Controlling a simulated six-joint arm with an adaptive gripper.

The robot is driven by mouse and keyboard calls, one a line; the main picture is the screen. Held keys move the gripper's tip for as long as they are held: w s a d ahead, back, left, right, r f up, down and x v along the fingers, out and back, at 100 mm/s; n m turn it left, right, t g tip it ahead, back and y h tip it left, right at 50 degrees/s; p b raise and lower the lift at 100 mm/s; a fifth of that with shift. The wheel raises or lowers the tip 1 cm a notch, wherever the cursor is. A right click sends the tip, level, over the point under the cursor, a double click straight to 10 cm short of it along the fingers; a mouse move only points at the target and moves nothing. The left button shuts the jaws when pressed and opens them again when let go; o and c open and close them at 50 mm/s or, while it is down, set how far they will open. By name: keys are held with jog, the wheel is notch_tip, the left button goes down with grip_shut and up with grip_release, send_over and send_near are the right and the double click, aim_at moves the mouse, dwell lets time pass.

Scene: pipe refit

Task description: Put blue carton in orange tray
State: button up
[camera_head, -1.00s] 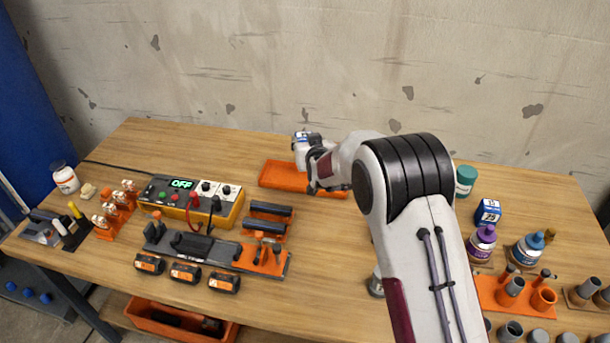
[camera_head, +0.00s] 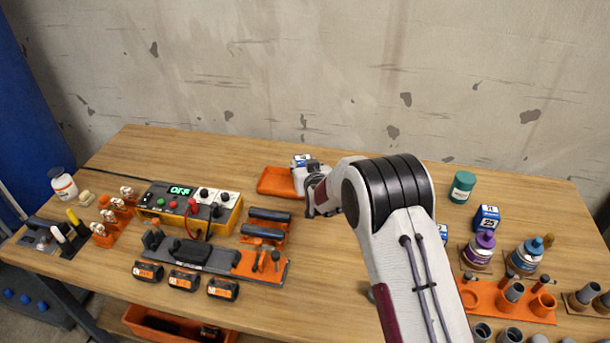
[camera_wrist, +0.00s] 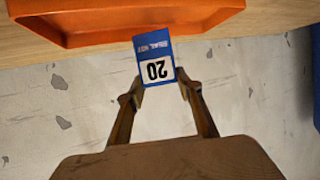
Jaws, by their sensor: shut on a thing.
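The blue carton, with a white label reading 20, is in my gripper. In the wrist view the carton (camera_wrist: 153,50) sits between the two fingertips of my gripper (camera_wrist: 161,87), which is shut on its lower end. The orange tray (camera_wrist: 130,22) lies along the top of that view, and the carton overlaps its rim in the picture. In the head view the carton (camera_head: 300,160) shows over the orange tray (camera_head: 272,182) at the back of the bench. My arm hides the tray's right part, and my fingers are hard to make out there. I cannot tell whether the carton touches the tray.
Another blue carton (camera_head: 487,218) stands right of my arm, and one more (camera_head: 442,232) is partly hidden by it. A green-capped jar (camera_head: 462,186), a purple-capped bottle (camera_head: 481,247) and pipe fittings stand on the right. A power supply (camera_head: 190,205) stands left of the tray.

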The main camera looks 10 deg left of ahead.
jog(key=shift+f, duration=1.85)
jog(key=shift+f, duration=0.1)
jog(key=o, duration=1.1)
jog(key=v, duration=1.2)
jog(key=shift+r, duration=0.2)
